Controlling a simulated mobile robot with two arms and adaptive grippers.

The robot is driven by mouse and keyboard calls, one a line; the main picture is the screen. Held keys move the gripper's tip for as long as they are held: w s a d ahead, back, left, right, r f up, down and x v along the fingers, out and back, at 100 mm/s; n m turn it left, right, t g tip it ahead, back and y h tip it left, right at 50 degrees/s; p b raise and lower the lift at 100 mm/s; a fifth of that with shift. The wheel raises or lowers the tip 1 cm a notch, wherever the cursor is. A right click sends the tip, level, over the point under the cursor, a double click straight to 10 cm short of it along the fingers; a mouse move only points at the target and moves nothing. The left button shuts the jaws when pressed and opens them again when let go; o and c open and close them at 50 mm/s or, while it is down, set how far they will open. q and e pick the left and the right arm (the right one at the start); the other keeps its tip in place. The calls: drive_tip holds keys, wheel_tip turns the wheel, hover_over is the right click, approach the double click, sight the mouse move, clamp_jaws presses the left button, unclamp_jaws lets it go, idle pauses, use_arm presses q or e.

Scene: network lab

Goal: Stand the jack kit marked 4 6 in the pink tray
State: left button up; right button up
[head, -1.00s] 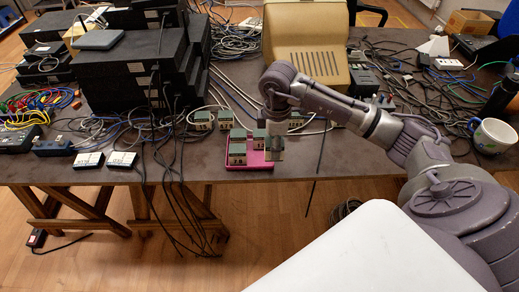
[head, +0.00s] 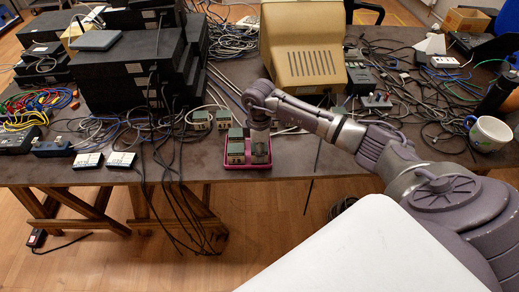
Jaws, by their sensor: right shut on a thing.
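The pink tray (head: 250,167) sits near the front edge of the table. Two green-topped, pale jack kits (head: 236,154) stand in its left part, one behind the other. My right gripper (head: 260,150) points down over the right part of the tray. It is shut on a jack kit (head: 261,159), which it mostly hides. The held kit looks upright; I cannot tell whether it touches the tray floor. The markings are too small to read, so I cannot confirm 4 6. My left gripper is not in view.
More jack kits (head: 201,120) stand behind the tray, among cables. Black equipment stacks (head: 130,72) are at the left, a beige case (head: 303,58) behind, and a mug (head: 489,134) at the right. Dark cables hang over the front edge.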

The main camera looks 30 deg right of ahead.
drive_tip(key=shift+f, duration=0.15)
drive_tip(key=o, duration=0.9)
wheel_tip(320, 180, up, 12)
drive_tip(key=shift+r+b, duration=0.2)
drive_tip(key=shift+b, duration=0.4)
